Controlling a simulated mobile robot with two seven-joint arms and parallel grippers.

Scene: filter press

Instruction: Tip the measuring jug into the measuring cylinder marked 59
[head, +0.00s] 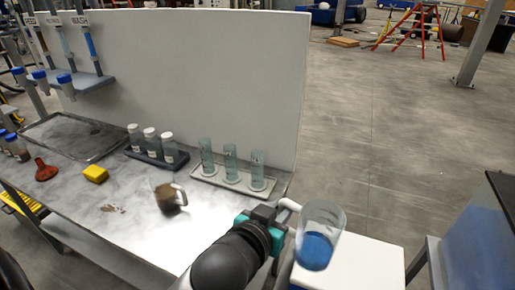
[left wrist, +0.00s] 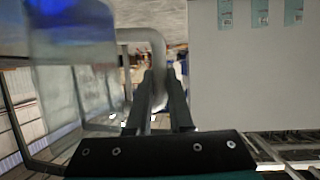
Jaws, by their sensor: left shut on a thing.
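My left gripper (head: 281,214) is shut on the handle of a clear measuring jug (head: 325,216) with blue liquid in its lower part. The jug is held out to the right of the bench, in front of a white-topped stand; it looks close to upright. In the left wrist view the jug (left wrist: 75,90) is at the left, its handle (left wrist: 152,36) between the fingers (left wrist: 158,90). Three clear measuring cylinders (head: 207,158), (head: 230,163), (head: 257,171) stand on a pale tray at the bench's back right. Their markings are too small to read. My right gripper is not in view.
A second jug (head: 166,195) with brown contents stands mid-bench. A dark rack of white-capped bottles (head: 150,141), a yellow block (head: 95,174), a red item (head: 45,170) and a metal tray (head: 72,131) lie left. A white panel (head: 200,80) backs the bench. The front-middle bench is clear.

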